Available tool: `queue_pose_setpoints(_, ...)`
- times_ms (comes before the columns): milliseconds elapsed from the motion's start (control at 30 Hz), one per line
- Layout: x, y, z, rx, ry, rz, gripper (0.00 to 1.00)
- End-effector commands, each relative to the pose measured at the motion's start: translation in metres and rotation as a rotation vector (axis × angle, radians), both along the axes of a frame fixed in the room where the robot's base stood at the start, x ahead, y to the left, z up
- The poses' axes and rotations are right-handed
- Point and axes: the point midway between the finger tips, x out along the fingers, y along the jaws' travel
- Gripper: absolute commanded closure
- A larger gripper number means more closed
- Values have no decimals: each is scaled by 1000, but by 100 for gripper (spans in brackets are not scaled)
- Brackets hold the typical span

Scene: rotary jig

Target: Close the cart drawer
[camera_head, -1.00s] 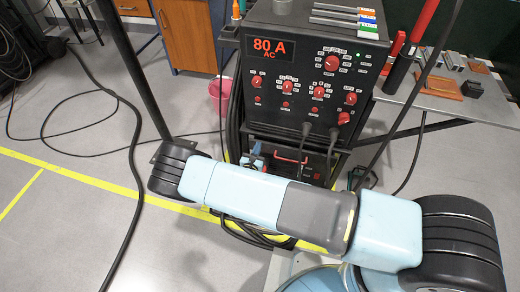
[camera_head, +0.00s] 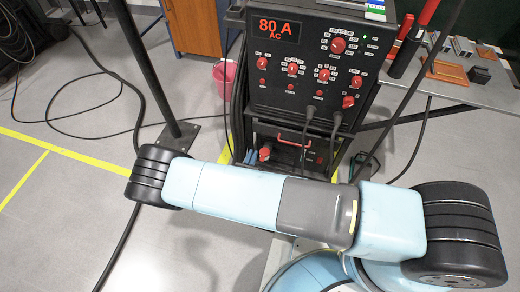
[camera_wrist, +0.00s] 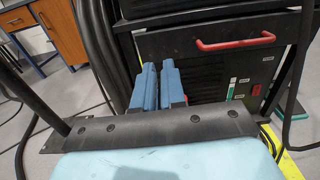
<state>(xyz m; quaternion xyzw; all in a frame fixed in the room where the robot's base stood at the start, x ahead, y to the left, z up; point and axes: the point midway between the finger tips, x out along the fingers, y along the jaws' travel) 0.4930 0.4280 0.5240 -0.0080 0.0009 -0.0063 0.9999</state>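The cart drawer (camera_head: 284,147) is a dark front with a red bar handle (camera_head: 294,137), low under the welding machine. In the wrist view the drawer front (camera_wrist: 190,45) and its red handle (camera_wrist: 235,43) are up close. I cannot tell how far the drawer stands out. My gripper (camera_wrist: 158,66) shows in the wrist view as two blue fingers close together, with nothing seen between them. They are in front of the lower left part of the drawer, left of and below the handle. Whether they touch it is unclear. My arm hides much of the cart's lower part in the head view.
The welding machine (camera_head: 315,65) stands on the cart, with cables hanging from its front. A black post (camera_head: 150,70) with a floor plate stands left of the cart. A pink bin (camera_head: 227,80) is behind. A workbench (camera_head: 475,92) is at right. Cables cross the floor.

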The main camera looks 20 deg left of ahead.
Motion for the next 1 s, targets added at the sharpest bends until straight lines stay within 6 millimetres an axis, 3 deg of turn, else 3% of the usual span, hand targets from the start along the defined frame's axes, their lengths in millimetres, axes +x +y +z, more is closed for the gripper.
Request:
queue_pose_setpoints(267,1,-18,0,-326,55,-78,63)
queue_pose_setpoints(800,-1,-68,-3,-1251,349,-176,63)
queue_pose_setpoints(1000,-3,-80,-3,-1483,449,-160,63)
